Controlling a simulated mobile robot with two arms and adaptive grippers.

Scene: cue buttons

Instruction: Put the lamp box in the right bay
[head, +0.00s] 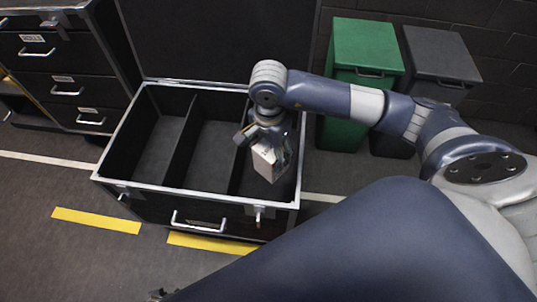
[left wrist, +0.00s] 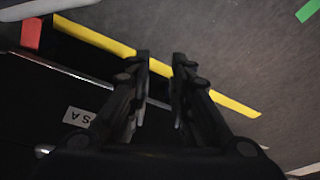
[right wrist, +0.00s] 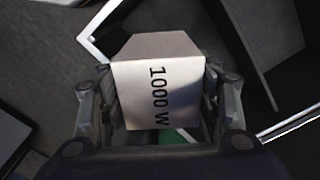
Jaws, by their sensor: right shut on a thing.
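The lamp box (head: 268,163) is a small white carton. In the right wrist view its face (right wrist: 150,90) reads "1000 W". My right gripper (head: 270,146) is shut on it, with a finger on each side, and holds it tilted over the right bay (head: 250,180) of the open case (head: 160,191). The arm and box hide much of that bay, and I cannot tell whether the box touches its floor. My left gripper (left wrist: 160,62) is open and empty in the left wrist view, away from the box.
The left bay (head: 160,145) and middle bay (head: 211,150) look empty, split by thin upright dividers. The case lid (head: 220,40) stands open behind. Drawer cabinet (head: 65,75) at left; green bin (head: 362,55) and grey bin (head: 440,58) behind right.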

